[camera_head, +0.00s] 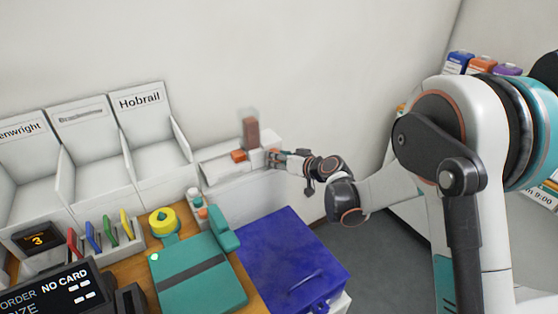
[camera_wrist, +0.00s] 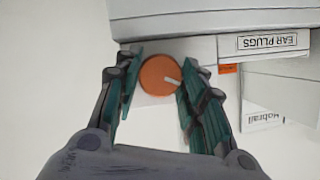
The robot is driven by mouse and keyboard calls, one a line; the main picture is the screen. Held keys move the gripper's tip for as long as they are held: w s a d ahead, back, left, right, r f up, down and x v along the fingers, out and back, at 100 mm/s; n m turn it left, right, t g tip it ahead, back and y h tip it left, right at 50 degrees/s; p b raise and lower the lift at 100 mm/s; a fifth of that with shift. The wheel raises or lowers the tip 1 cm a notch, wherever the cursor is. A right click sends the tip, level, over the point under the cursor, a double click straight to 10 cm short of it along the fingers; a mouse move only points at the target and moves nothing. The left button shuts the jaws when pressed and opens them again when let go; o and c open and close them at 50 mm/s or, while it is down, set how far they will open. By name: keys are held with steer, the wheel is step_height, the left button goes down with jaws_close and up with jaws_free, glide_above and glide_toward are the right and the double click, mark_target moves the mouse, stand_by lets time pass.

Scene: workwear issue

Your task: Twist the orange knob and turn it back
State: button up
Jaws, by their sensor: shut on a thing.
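The orange knob (camera_wrist: 158,76) is a round orange disc with a white pointer mark toward its lower right in the wrist view. It sits on a pale plate on the white ear plug dispenser (camera_head: 232,166). My gripper (camera_wrist: 155,84) has one teal-padded finger on each side of the knob and is shut on it. In the head view my gripper (camera_head: 272,158) reaches the dispenser's right end from the right.
An "EAR PLUGS" label (camera_wrist: 265,43) is beside the knob. A brown block in a clear column (camera_head: 251,131) stands on the dispenser, with an orange piece (camera_head: 238,156) near it. A blue box (camera_head: 292,262), teal case (camera_head: 200,272) and yellow roll (camera_head: 162,221) are in front. White bins (camera_head: 150,145) are left.

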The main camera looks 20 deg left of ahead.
stand_by(0.3)
steer(key=o, duration=1.1)
steer(key=shift+c, duration=0.2)
steer(key=v, duration=1.2)
steer(key=shift+w, duration=0.15)
